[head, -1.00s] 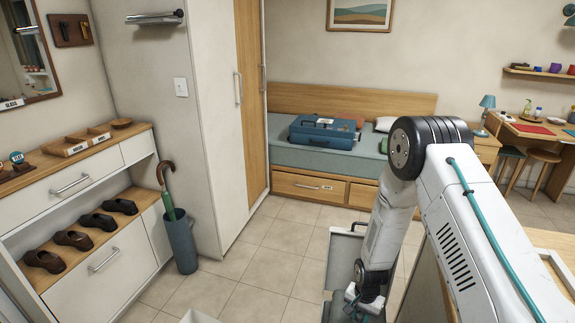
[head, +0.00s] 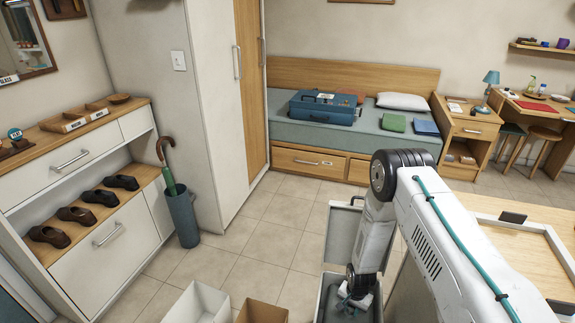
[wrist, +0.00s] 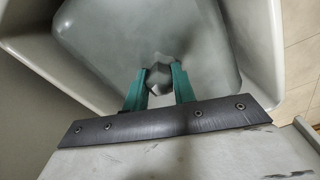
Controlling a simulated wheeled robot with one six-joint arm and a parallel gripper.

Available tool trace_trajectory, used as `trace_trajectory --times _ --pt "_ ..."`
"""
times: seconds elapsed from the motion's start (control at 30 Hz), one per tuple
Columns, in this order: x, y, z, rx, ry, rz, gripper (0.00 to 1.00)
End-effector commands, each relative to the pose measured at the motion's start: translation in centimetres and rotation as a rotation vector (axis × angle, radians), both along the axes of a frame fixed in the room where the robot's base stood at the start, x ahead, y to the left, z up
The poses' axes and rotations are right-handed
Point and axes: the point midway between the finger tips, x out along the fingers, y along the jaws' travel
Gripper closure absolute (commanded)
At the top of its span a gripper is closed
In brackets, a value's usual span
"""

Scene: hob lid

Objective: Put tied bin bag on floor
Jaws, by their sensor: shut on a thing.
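The tied bin bag shows in the wrist view as a smooth grey mass with a darker grey knot (wrist: 158,78) on top. It sits inside a pale grey bin (wrist: 262,60), whose walls surround it. My gripper (wrist: 159,72) has its teal fingers on either side of the knot, shut on it. In the head view my gripper (head: 354,299) points down into the grey bin (head: 322,300), which has its lid (head: 341,238) raised behind. The bag itself is hidden or too small to tell there.
A white open box (head: 198,303) and a cardboard box (head: 262,312) stand on the floor left of the bin. The tiled floor (head: 250,245) is clear behind them. An umbrella stand (head: 183,218) and shoe cabinet are at left; a wooden counter (head: 515,250) is at right.

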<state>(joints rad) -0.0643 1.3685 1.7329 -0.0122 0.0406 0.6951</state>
Motion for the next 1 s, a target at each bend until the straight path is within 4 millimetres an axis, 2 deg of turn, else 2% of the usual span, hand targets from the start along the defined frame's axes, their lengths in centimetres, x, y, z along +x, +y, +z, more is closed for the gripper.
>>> trace_trajectory --times 0.13,0.33,0.57,0.8,1.0 --pt "0.1 0.0 -0.8 0.0 -0.002 0.0 1.0" --pt "0.1 0.0 0.9 0.0 -0.003 0.001 1.0" --pt "0.5 0.5 3.8 0.001 -0.006 0.002 1.0" --pt "0.7 0.6 7.6 0.001 -0.006 0.002 1.0" --pt "1.4 0.6 9.7 0.001 -0.006 0.018 1.0"
